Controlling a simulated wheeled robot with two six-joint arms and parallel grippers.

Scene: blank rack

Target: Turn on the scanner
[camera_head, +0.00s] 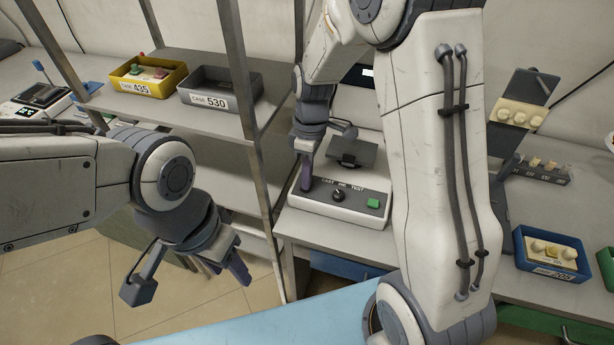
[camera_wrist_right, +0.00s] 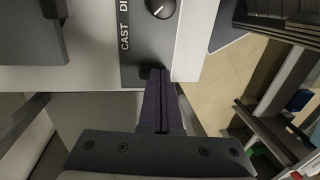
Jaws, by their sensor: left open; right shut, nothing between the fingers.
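A light grey device (camera_head: 325,208) stands on the table, with a dark sloped panel lettered "CAST DIE TEST", a black knob (camera_head: 338,194) and a green button (camera_head: 373,203). No label here names it a scanner. My right gripper (camera_head: 306,178) is shut and empty, pointing down at the panel's left end. In the right wrist view its purple fingers (camera_wrist_right: 155,78) reach a small black part (camera_wrist_right: 146,72) on the panel; whether they press it is unclear. The knob (camera_wrist_right: 161,8) shows there too. My left gripper (camera_head: 228,270) is open and empty, low over the floor.
A rack shelf holds a yellow bin (camera_head: 148,77) marked 435 and a grey bin (camera_head: 220,91) marked 530. Another device with a screen (camera_head: 40,95) stands far left. A blue bin (camera_head: 552,258) is at right. A rack post (camera_head: 238,60) stands left of the panelled device.

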